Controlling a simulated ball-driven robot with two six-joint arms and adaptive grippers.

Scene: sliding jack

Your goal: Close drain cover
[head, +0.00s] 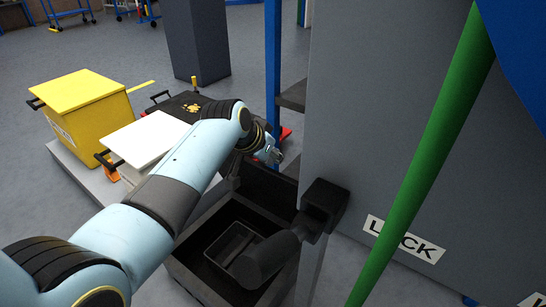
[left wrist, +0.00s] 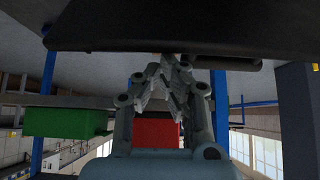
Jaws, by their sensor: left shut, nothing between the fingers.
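A dark open box (head: 190,260) sits low in the middle of the head view, with a small tray inside. A dark panel (head: 268,188) stands up at its far side and looks like its raised cover. My left arm reaches over the box from the left. My left gripper (head: 274,155) is beyond the panel's top edge, shut and empty; whether it touches the panel is unclear. In the left wrist view the gripper (left wrist: 172,80) is shut below a broad dark panel (left wrist: 160,28), probably the same cover. My right gripper is not in view.
A grey cabinet (head: 385,130) with a lock label and a green pole (head: 435,140) fill the right side. A black fitting (head: 325,203) juts over the box. A yellow bin (head: 85,105) and a white-topped box (head: 145,140) stand left. A blue post (head: 272,60) rises near the gripper.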

